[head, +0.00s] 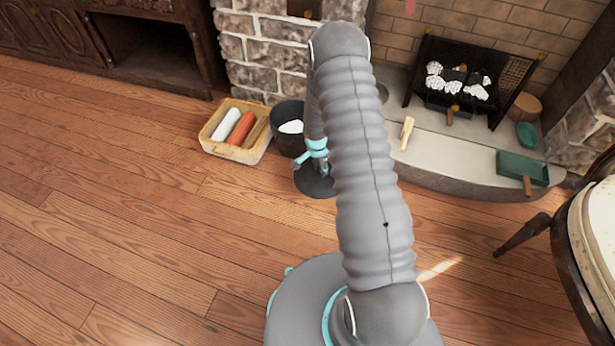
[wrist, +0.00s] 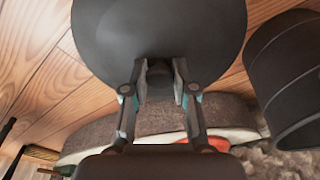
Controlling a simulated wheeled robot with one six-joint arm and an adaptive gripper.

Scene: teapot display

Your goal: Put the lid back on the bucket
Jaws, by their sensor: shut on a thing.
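The bucket (head: 277,143) is dark grey, upright and uncovered, standing on the floor by the stone hearth; something white shows inside it. Its dark side (wrist: 290,80) is at the right of the wrist view. The lid (head: 313,186) is a dark round disc, right of and nearer than the bucket in the head view, apart from it. It fills the top middle of the wrist view (wrist: 158,28). My gripper (wrist: 160,82) is shut on the lid's knob. In the head view my gripper (head: 320,165) is partly hidden by my arm. The lid's height above the floor is unclear.
A wooden tray (head: 208,144) with white and orange rolls stands just left of the bucket. The raised hearth (head: 440,165) with a brush (head: 407,132) and green dustpan (head: 522,168) lies to the right. The wooden floor at left is clear.

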